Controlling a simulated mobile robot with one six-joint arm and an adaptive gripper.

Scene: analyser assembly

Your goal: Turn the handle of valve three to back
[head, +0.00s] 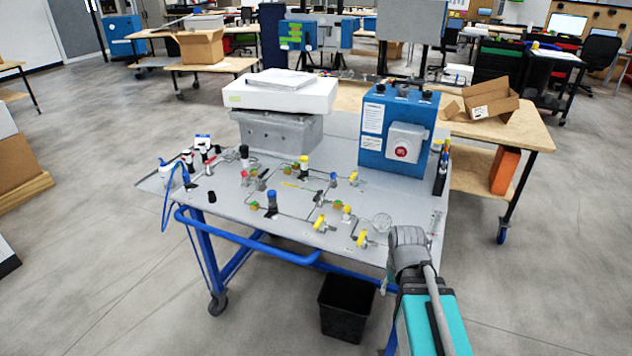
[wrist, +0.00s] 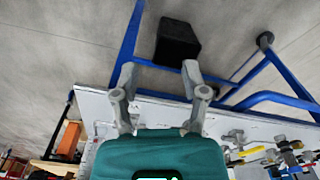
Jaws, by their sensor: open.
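A grey panel on a blue-framed cart (head: 230,205) carries several small valves with yellow handles. They include one near the front edge (head: 363,239), one left of it (head: 320,223), one behind (head: 347,212) and one farther back (head: 354,178). I cannot read which is valve three, nor tell its handle direction. My gripper (wrist: 158,76) is open and empty, its grey fingers spread beyond the panel edge over the floor side. In the wrist view a yellow handle (wrist: 250,153) lies to its right, apart from the fingers. In the head view my arm hides part of the panel's right front.
A blue box with a red button (head: 402,150) stands at the panel's back right. A white case (head: 280,95) sits on a grey block at the back left. Taller black- and blue-topped fittings stand among the pipes. A black bin (head: 345,308) is under the cart's front.

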